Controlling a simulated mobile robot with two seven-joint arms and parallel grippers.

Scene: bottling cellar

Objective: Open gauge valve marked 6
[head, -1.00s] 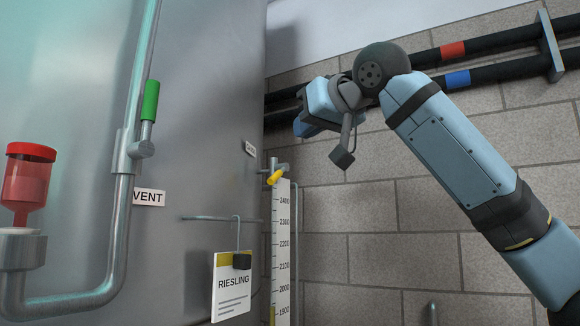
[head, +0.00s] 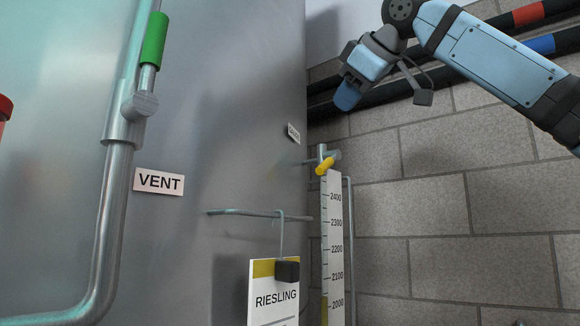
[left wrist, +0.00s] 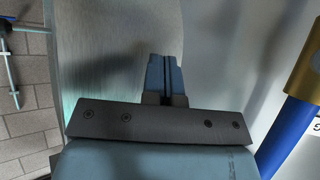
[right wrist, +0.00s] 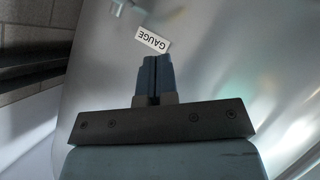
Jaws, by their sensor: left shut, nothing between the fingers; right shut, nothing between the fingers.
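The gauge valve (head: 325,165) has a short yellow handle, tilted diagonally, at the top of the level gauge (head: 335,245) on the tank's right edge. A small tag (head: 294,133) is on the tank just above and left of it. The tag reads GAUGE in the right wrist view (right wrist: 153,40); I see no number 6. My right gripper (head: 347,98) is shut and empty, above the valve and apart from it. Its fingers point at the tag in the right wrist view. My left gripper (left wrist: 165,72) is shut and empty, seen only in its wrist view.
A green-handled valve (head: 155,42) is on the pipe by a VENT tag (head: 158,181). A RIESLING card (head: 274,292) hangs from a thin rail (head: 258,214) left of the gauge. Dark pipes (head: 480,45) run along the block wall. A blue post (left wrist: 290,130) stands right in the left wrist view.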

